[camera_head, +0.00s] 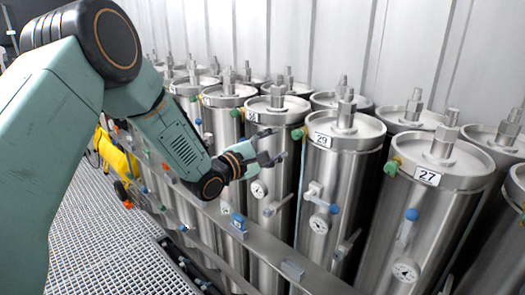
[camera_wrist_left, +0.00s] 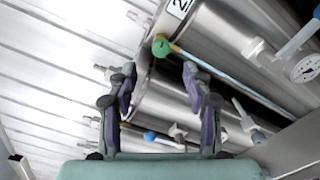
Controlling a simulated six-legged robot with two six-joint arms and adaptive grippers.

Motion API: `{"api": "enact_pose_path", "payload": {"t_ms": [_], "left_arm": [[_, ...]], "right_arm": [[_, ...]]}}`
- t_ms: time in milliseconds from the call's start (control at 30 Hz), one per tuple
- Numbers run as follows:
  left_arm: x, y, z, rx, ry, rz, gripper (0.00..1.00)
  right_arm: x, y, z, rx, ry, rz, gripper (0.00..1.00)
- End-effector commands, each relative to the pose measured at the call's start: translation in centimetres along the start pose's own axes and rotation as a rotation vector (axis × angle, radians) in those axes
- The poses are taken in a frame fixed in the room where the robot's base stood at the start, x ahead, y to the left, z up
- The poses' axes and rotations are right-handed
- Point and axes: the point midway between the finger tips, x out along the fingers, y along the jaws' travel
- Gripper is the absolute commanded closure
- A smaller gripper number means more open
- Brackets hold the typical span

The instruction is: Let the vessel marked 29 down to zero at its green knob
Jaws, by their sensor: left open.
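The vessel marked 29 (camera_head: 315,185) is a steel cylinder standing in the front row, with its label below the lid. Its green knob (camera_head: 297,134) sits at the upper left of the vessel, left of the label. In the left wrist view a green knob (camera_wrist_left: 160,47) shows just beyond the fingertips, roughly between their lines, with a partly cut-off label above. My left gripper (camera_head: 279,145) is open and empty, just left of the knob and apart from it. It also shows open in the left wrist view (camera_wrist_left: 160,72). My right gripper is not in view.
Vessel 27 (camera_head: 427,215) stands right of vessel 29, with its own green knob (camera_head: 391,167). More vessels stand left and behind. Vessel 29's round gauge (camera_head: 318,224) is lower on its front. A metal rail (camera_head: 293,270) runs before the vessels. Grating floor (camera_head: 90,245) lies at left.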

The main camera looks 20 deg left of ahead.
Motion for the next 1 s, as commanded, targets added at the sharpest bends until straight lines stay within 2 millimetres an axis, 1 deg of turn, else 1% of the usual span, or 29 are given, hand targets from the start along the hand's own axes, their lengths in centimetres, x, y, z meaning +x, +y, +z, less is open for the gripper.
{"api": "enact_pose_path", "payload": {"t_ms": [33,100,200,333,467,867,1000], "left_arm": [[-1.0,0.2,-0.1,-0.005,0.004,0.003,0.50],[-2.1,0.1,-0.1,-0.006,0.002,0.002,0.50],[-3.2,0.1,-0.2,-0.004,0.004,0.002,0.50],[-4.0,0.0,-0.1,-0.003,0.002,0.001,0.50],[-4.3,0.1,-0.1,-0.001,0.001,0.001,0.50],[-4.3,0.0,-0.1,-0.001,0.001,0.000,0.50],[-4.3,0.0,-0.1,0.055,0.002,-0.002,0.50]], "right_arm": [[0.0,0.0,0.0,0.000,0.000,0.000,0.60],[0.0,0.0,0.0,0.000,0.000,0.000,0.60],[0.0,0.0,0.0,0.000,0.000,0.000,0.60],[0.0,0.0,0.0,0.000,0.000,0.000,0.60],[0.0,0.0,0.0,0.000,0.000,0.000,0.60],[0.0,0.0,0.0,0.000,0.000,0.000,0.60],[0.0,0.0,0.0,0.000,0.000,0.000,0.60]]}}
